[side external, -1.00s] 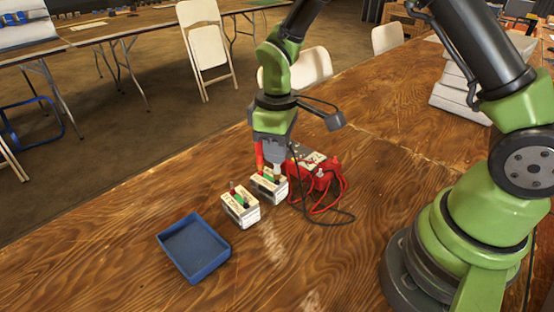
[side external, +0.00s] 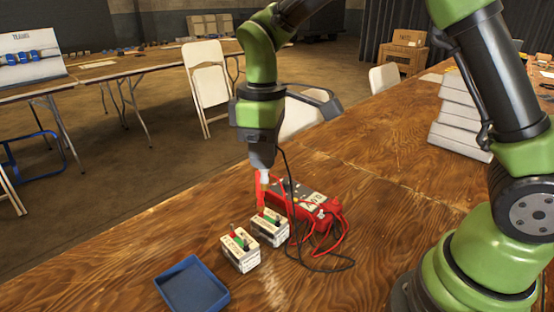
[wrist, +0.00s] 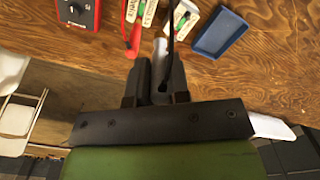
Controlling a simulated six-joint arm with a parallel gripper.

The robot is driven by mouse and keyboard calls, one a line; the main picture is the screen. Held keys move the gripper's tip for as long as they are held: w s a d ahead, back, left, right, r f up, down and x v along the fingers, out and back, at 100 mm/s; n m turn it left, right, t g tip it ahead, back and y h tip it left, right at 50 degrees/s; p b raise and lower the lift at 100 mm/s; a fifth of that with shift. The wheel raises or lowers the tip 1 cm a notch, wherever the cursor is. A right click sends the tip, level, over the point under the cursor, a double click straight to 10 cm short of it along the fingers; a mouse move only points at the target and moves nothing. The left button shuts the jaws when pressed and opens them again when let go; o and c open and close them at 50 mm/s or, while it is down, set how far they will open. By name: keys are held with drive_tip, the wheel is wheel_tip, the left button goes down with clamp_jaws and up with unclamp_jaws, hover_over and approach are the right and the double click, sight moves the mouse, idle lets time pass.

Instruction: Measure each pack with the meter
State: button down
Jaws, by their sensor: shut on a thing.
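Two white battery packs with red, green and black tops stand side by side on the wooden table: a near pack (side external: 240,250) and a far pack (side external: 270,229). The red meter (side external: 317,212) is just behind the far pack. The red probe (side external: 260,195) stands upright at the far pack, and in the wrist view the red probe (wrist: 132,40) is beside the fingers. My gripper (side external: 264,174) is above the far pack, shut on a pale-ended probe (wrist: 160,48) with a black cable. The probe's tip is hard to make out.
A blue tray (side external: 192,286) lies to the left of the packs. Red and black leads loop on the table right of the packs. White boxes (side external: 463,120) are stacked farther right. The table front between tray and arm base is clear.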

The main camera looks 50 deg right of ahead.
drive_tip(key=shift+s+a+f+n, duration=0.1)
drive_tip(key=shift+a+f+n, duration=0.35)
drive_tip(key=shift+a+f, duration=0.6)
drive_tip(key=shift+a+f+n, duration=0.4)
drive_tip(key=shift+a+f, duration=0.4)
drive_tip(key=shift+f, duration=0.6)
drive_tip(key=shift+s+a+f+n, duration=0.1)
drive_tip(key=shift+a+f+n, duration=0.35)
drive_tip(key=shift+a+f, duration=0.6)
drive_tip(key=shift+d+f, duration=0.15)
drive_tip(key=shift+f, duration=0.9)
drive_tip(key=c, duration=0.7)
unclamp_jaws()
drive_tip(key=shift+r, duration=3.8)
